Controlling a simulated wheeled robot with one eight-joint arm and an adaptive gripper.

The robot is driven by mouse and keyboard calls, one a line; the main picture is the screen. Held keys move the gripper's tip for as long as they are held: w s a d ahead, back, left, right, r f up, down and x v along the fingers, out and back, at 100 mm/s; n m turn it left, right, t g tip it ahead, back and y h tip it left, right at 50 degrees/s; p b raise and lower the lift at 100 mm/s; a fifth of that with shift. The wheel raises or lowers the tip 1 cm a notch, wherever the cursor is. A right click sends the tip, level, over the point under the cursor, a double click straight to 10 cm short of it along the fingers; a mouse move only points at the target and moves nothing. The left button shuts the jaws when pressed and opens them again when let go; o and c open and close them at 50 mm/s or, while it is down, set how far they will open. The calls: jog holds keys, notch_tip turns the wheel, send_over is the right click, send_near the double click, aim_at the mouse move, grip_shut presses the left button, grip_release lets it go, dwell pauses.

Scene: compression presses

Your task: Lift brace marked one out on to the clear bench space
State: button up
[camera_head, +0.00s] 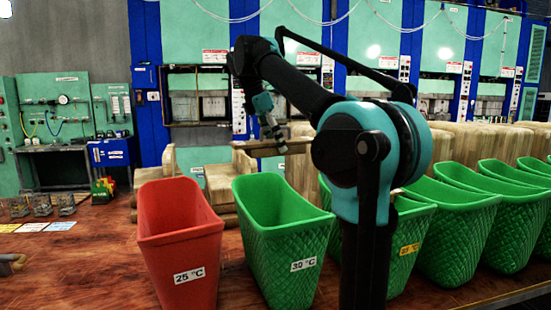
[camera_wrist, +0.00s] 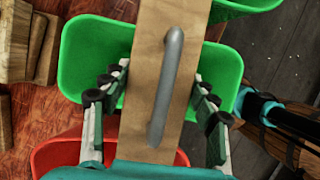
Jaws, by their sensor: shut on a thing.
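The brace (camera_wrist: 192,22) is a light wooden board with a single long grey stroke on its face, like a figure one. In the wrist view it runs up the middle between the two fingers of my gripper (camera_wrist: 160,88), which is shut on its sides. In the head view the brace (camera_head: 262,145) is held roughly level by my gripper (camera_head: 273,135), above and behind the 30 °C green bin (camera_head: 280,238). Its right end is hidden behind my arm. The brace covers part of the green bin (camera_wrist: 82,55) in the wrist view.
A red bin (camera_head: 178,235) marked 25 °C stands left of the green one, and several green bins stand right. Wooden blocks (camera_head: 160,178) are stacked behind. Small metal parts (camera_head: 42,208) and coloured cards (camera_head: 60,226) lie at left. Bare bench (camera_head: 75,265) shows front left.

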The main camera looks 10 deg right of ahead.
jog(key=shift+r, duration=4.7)
